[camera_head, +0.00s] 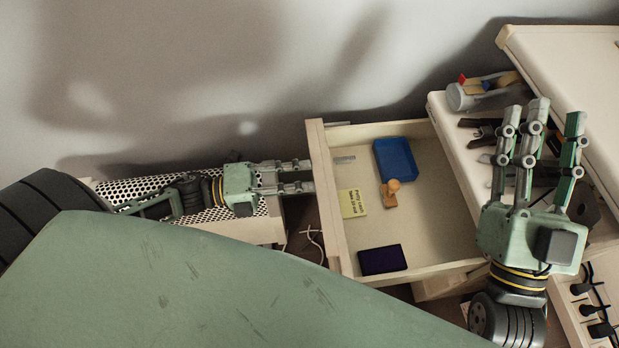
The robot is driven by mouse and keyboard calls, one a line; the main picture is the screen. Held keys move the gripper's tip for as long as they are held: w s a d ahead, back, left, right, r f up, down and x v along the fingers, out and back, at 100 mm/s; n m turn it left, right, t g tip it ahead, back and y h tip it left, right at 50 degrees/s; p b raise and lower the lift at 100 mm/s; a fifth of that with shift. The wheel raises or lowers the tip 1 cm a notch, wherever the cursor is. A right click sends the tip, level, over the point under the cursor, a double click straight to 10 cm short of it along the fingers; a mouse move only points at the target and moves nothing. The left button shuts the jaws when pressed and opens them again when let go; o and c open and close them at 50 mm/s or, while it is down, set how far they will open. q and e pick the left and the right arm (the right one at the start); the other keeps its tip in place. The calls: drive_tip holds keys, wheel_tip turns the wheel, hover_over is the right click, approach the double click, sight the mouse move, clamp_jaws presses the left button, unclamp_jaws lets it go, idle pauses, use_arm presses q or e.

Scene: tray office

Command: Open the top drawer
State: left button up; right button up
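The top drawer (341,222) is pulled out, and its inside is in full view. Its front panel faces left, toward my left gripper (308,177). The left fingers reach right up to this panel, at or touching its outer face. No handle shows, and I cannot tell whether the fingers are closed on one. My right gripper (542,115) is raised at the right, over the tray on the cabinet top. Its fingers are straight and spread, with nothing between them.
The drawer holds a blue tray (396,159), a wooden stamp (390,190), a yellow note (352,203), a dark purple pad (382,260) and staples (345,160). A cup with pens (461,97) lies tipped behind. A power strip (585,312) stands at lower right. The wall is close behind.

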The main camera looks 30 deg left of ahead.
use_arm(q)
drive_tip(key=v, duration=0.9)
drive_tip(key=shift+s+a, duration=0.2)
drive_tip(key=shift+a, duration=0.05)
